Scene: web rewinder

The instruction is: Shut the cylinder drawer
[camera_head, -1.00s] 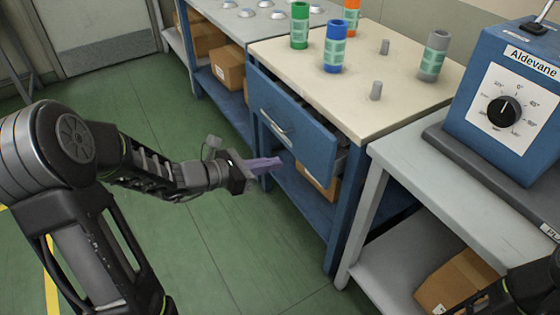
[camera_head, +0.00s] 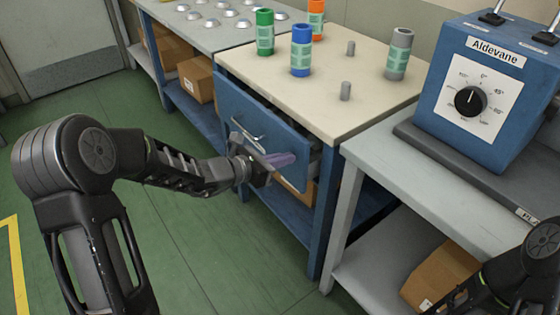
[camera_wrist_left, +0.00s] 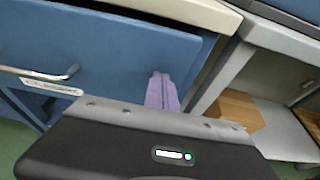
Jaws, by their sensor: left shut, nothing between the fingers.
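The cylinder drawer (camera_head: 285,130) is a blue front with a metal bar handle (camera_head: 243,133), under the cream top of the blue bench. It stands partly out, with a gap behind its front at the right end. My left gripper (camera_head: 281,160) has purple fingers, shut and empty, at the right part of the drawer front. In the left wrist view the fingers (camera_wrist_left: 161,92) overlap the drawer front (camera_wrist_left: 110,50) near its right edge, right of the handle (camera_wrist_left: 40,74). I cannot tell whether they touch it. My right gripper is not seen; only part of that arm shows at bottom right.
Green (camera_head: 265,32), blue (camera_head: 301,50), orange (camera_head: 317,18) and grey (camera_head: 399,54) cylinders stand on the bench top (camera_head: 325,95). A grey table (camera_head: 375,150) with the blue Aldevane box (camera_head: 490,90) is at right. Green floor is free in front.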

